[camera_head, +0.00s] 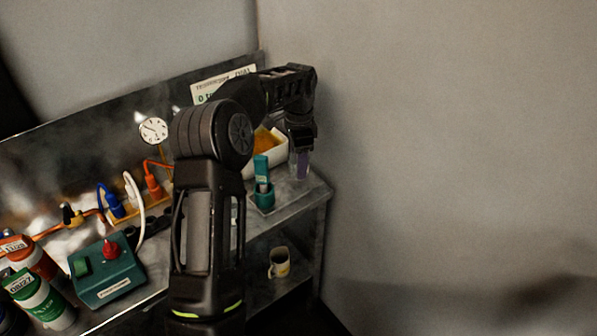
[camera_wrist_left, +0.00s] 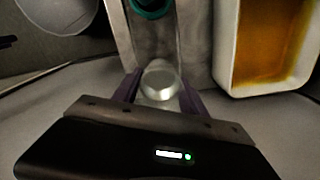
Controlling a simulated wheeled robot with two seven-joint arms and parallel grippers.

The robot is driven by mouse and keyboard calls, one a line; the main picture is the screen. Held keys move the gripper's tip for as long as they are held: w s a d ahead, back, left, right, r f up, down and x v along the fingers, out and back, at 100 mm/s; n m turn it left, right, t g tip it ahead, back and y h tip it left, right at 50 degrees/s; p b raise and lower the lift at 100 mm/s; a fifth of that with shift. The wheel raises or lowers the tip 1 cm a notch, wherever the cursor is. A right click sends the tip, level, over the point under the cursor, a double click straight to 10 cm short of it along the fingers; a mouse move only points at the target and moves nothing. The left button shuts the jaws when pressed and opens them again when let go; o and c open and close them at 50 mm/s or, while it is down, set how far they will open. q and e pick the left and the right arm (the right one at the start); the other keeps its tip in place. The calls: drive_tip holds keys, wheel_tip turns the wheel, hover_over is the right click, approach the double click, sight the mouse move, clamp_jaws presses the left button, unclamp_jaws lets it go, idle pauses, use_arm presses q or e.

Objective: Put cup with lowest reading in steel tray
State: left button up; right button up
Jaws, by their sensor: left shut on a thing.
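My left gripper (camera_head: 300,165) is at the far right end of the bench. Its purple fingers point down. In the left wrist view the gripper (camera_wrist_left: 160,92) is shut on a small pale, shiny round object (camera_wrist_left: 159,78); I cannot tell whether it is a cup, and no reading shows on it. A cream mug (camera_head: 279,262) stands on the lower shelf. I cannot pick out a steel tray for certain. My right gripper is not in view.
A white dish (camera_head: 277,151) of amber content, also in the wrist view (camera_wrist_left: 226,60), is beside the gripper. A teal holder (camera_head: 263,198) stands close by. A green box (camera_head: 105,272), bottles (camera_head: 38,298), cables and a dial gauge (camera_head: 153,131) are left of my arm.

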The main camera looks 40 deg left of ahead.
use_arm(q)
wheel_tip(320, 180, down, 3)
drive_tip(key=shift+r+p, duration=0.15)
drive_tip(key=shift+p, duration=0.2)
drive_tip(key=shift+f, duration=0.55)
drive_tip(key=shift+f, duration=0.15)
drive_tip(key=o, duration=1.4)
